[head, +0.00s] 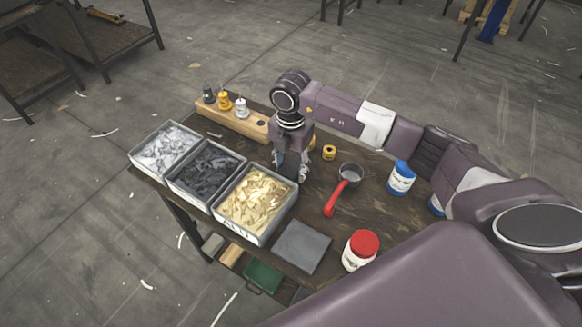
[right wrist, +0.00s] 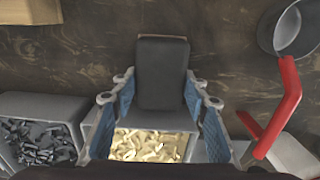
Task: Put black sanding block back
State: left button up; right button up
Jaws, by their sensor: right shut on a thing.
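The black sanding block (right wrist: 163,75) shows in the right wrist view as a dark rectangular block with a thin brown edge, between the blue-padded fingers of my right gripper (right wrist: 160,95). The gripper is shut on it. In the head view my right gripper (head: 291,165) points down over the table, behind the tray of gold-coloured pieces, with the dark block partly hidden by the fingers. I cannot tell whether the block touches the table. My left gripper is not in view.
Three trays of silver (head: 165,147), dark (head: 206,170) and gold pieces (head: 252,203) line the table's left side. A wooden holder (head: 235,118) stands behind. A red-handled pan (head: 349,174), blue-lidded jar (head: 401,178), red-lidded jar (head: 360,250) and grey plate (head: 302,247) stand nearby.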

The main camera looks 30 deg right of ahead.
aim_at(291, 167)
jog(key=o, duration=1.2)
jog(key=shift+r, duration=0.4)
notch_tip(291, 167, up, 12)
jog(key=b, duration=0.2)
jog(key=shift+f, duration=0.25)
